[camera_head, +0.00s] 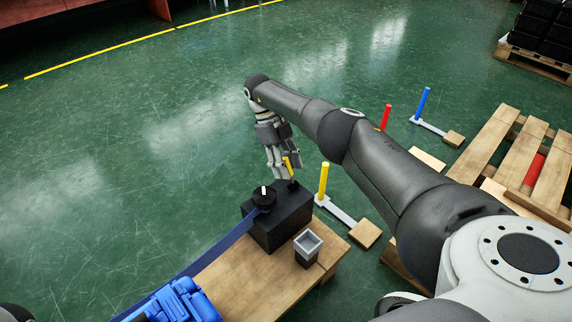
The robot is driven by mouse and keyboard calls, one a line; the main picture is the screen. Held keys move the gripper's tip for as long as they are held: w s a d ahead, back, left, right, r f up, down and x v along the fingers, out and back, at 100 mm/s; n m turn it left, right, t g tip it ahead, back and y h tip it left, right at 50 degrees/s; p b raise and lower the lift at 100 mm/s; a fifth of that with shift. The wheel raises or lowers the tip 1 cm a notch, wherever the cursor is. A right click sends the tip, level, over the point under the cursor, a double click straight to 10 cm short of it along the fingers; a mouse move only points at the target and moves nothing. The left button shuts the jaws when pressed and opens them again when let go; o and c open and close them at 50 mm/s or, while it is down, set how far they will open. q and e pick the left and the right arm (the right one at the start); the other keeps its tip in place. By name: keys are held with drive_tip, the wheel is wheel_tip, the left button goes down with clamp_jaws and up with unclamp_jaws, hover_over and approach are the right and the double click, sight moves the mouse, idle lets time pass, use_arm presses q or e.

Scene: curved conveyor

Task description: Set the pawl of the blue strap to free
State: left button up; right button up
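A black block (283,227) stands on the wooden table and bears a dark round drum (264,199) with a light pin on top. The blue strap (215,250) runs from the drum down to the left. A short yellow lever (288,168) rises at the block's far right corner; I cannot tell for sure whether it is the pawl. My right gripper (284,172) points down at this lever from behind, its fingers apart on either side of it. Whether they touch it cannot be told. My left gripper is not in view.
A blue machine-like object (178,302) sits at the table's (232,286) front left. A small grey open box (307,246) stands right of the block. Yellow (322,182), red (385,117) and blue (423,103) posts and a pallet (515,155) lie to the right. Open floor lies left.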

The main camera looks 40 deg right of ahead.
sight(287, 159)
drive_tip(key=shift+r, duration=5)
drive_tip(key=shift+f, duration=0.1)
